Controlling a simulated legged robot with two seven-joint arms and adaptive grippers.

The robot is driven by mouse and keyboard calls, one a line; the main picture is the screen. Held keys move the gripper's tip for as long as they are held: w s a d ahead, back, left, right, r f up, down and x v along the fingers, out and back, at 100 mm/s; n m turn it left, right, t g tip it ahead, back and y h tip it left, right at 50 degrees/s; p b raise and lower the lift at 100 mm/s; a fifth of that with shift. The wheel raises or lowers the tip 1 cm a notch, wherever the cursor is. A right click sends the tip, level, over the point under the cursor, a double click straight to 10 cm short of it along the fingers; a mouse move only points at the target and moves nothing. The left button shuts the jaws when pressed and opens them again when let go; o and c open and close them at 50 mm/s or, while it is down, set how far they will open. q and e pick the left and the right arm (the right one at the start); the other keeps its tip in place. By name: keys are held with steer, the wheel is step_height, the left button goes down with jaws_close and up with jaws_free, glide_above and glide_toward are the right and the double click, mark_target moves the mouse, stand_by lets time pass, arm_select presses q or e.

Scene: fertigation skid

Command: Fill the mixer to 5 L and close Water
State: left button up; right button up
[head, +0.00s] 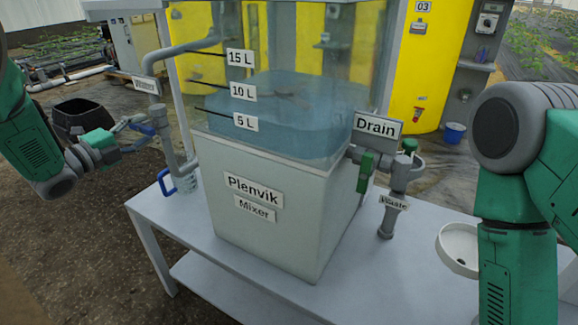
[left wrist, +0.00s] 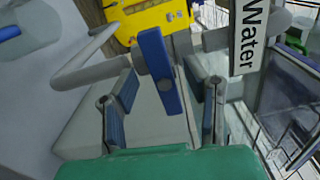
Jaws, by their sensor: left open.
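The Plenvik Mixer (head: 262,215) is a pale box with a clear tank above, marked 5 L (head: 245,122), 10 L and 15 L. Bluish water (head: 285,100) stands in the tank; its surface appears between the 5 L and 10 L marks, but the exact level is hard to read. The Water label (head: 145,85) hangs on the grey pipe at left and shows in the left wrist view (left wrist: 248,38). My left gripper (head: 135,132) is open, with the blue valve handle (left wrist: 160,72) between and beyond its fingers, apparently untouched. My right gripper is out of view.
The Drain label (head: 376,126) and a green valve handle (head: 365,172) are right of the tank, beside the Waste pipe (head: 388,215). A white round dish (head: 460,246) is at the table's right. The front tabletop is clear.

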arm_select(q)
steer(key=p+v, duration=0.1)
steer(key=v, duration=0.5)
steer(key=shift+s+a, duration=0.15)
steer(key=shift+s, duration=0.05)
stand_by(1.0)
steer(key=s+d+f+n+g+y+p, duration=0.1)
steer(key=s+d+f+n+g+y, duration=0.25)
steer(key=s+f+n, duration=0.6)
steer(key=s+d+f+n+g+y+p, duration=0.15)
steer(key=s+f+n+g+y, duration=0.35)
steer(key=f, duration=0.8)
steer(key=s+d+f+n+g, duration=0.2)
steer(key=s+n, duration=0.1)
steer(key=s, duration=0.6)
steer(key=s+d+f+n+g, duration=0.1)
steer(key=s+f+n+g, duration=0.1)
steer(key=s, duration=0.8)
steer(key=s+d+f+n+g, duration=0.2)
steer(key=s+n, duration=0.2)
steer(key=s, duration=0.5)
steer(key=shift+s+d+n, duration=0.15)
steer(key=shift+d+n, duration=0.15)
steer(key=shift+n, duration=0.05)
steer(key=shift+g+y, duration=0.25)
